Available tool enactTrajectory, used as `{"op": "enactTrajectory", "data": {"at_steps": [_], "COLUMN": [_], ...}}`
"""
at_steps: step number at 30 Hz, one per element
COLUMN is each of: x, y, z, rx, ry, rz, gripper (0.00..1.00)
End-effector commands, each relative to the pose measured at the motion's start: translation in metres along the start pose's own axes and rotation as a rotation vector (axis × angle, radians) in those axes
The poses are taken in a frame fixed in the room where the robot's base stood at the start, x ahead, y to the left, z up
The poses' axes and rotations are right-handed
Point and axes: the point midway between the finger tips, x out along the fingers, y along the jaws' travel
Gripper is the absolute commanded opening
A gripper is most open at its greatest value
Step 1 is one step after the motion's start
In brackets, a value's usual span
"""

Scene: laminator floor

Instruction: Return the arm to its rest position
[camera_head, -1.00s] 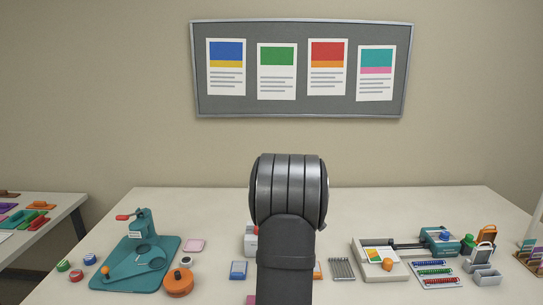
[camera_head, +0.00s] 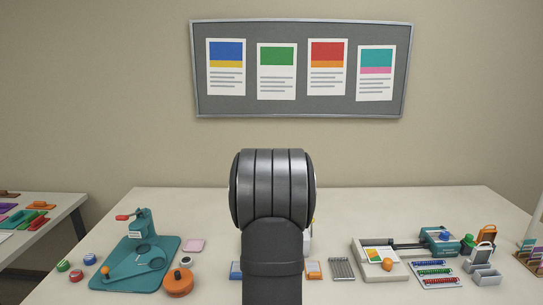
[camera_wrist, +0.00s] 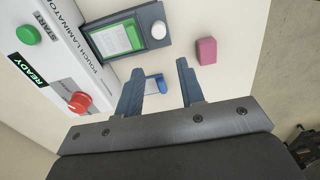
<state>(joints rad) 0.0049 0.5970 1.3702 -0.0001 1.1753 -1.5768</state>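My arm stands upright in the middle of the head view and hides my gripper there. In the wrist view my gripper (camera_wrist: 160,66) has its two blue-grey fingers apart with nothing held between them. Beyond the fingers, a blue-edged piece (camera_wrist: 155,83) lies on the table and shows in the gap. The pouch laminator (camera_wrist: 78,62), white with a green start button, a READY label and a red knob, is at the left of the wrist view. In the head view it is mostly hidden behind my arm.
A dark-framed tray with a green card (camera_wrist: 121,38) and a pink block (camera_wrist: 206,51) lie near the gripper. A teal press (camera_head: 140,262) and orange round piece (camera_head: 178,283) stand left on the table (camera_head: 190,210). A trimmer (camera_head: 380,268) stands right. The table's back strip is clear.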

Motion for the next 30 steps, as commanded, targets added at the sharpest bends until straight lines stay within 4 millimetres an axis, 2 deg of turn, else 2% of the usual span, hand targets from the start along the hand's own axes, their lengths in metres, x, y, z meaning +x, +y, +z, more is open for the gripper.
{"op": "enactTrajectory", "data": {"at_steps": [1, 14, 30], "x": [0.001, 0.01, 0.065], "y": [0.001, 0.0, 0.02], "z": [-0.012, -0.097, -0.184], "rx": [-0.004, -0.004, -0.002], "ry": [0.0, 0.0, 0.0], "rz": [0.0, 0.001, 0.0], "gripper": [0.35, 0.35, 0.35]}}
